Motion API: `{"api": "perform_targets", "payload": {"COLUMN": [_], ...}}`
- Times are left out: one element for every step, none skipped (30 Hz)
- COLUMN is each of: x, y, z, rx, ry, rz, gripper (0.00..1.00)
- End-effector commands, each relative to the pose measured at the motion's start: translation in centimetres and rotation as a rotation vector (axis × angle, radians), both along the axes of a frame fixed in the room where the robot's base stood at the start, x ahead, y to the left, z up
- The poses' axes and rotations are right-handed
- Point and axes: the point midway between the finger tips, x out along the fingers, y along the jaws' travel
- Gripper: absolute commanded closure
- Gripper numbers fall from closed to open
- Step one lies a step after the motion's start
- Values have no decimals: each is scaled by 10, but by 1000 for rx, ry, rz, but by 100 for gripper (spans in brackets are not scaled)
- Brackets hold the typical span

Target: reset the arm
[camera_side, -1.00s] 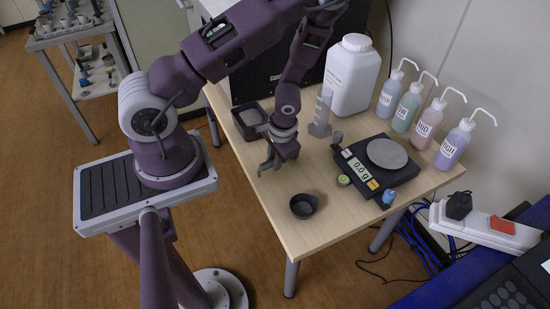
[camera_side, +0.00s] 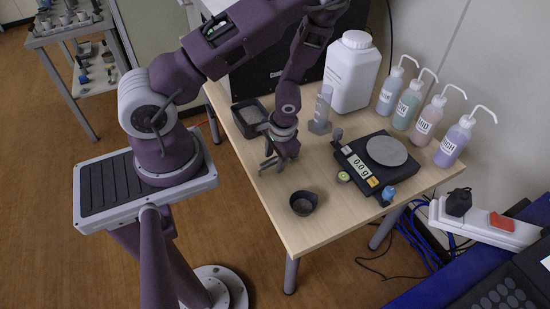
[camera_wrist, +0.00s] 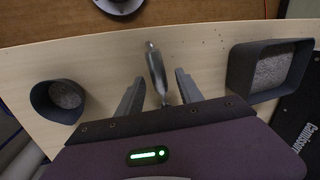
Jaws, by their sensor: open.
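My gripper (camera_side: 272,164) is low over the wooden table, between the black tray and the small black cup in the side view. In the wrist view my gripper (camera_wrist: 158,90) has its two fingers apart. A slim grey metal tool, like a spatula or scoop (camera_wrist: 157,70), shows between the fingers, with gaps on both sides. Whether it rests on the table is hard to tell. The small black cup (camera_side: 303,204) holds grey material in the wrist view (camera_wrist: 62,97). The black tray (camera_side: 238,122) also holds grey granules.
A balance (camera_side: 376,165), a clear cylinder (camera_side: 320,112), a white jug (camera_side: 350,75) and several wash bottles (camera_side: 455,141) stand to the right of my gripper. A small green-topped item (camera_side: 343,177) is beside the balance. The table's front left edge is clear.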

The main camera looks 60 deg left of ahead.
Motion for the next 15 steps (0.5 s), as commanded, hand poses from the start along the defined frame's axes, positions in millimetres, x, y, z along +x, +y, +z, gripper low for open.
{"api": "perform_targets", "payload": {"x": [2,2,2,2,3,3,3,3,3,3,4,8,12,17,23], "y": [-2,-3,-5,-6,-8,-9,-10,-11,-12,-13,-13,-15,-16,-18,-22], "z": [8,14,23,30,36,44,49,53,58,61,65,74,85,98,120], "rx": [-1,-1,-2,-1,-2,-2,-1,-1,0,-1,-1,0,0,0,-2], "ry": [-5,-5,-7,-6,-7,-7,-6,-6,-4,-6,-9,-21,-35,-57,-89], "rz": [0,0,1,1,0,-1,0,0,1,1,0,1,2,5,6], "gripper": [57,57,57,57,57,57,57,57,57,57,57,57,57,57,57]}}
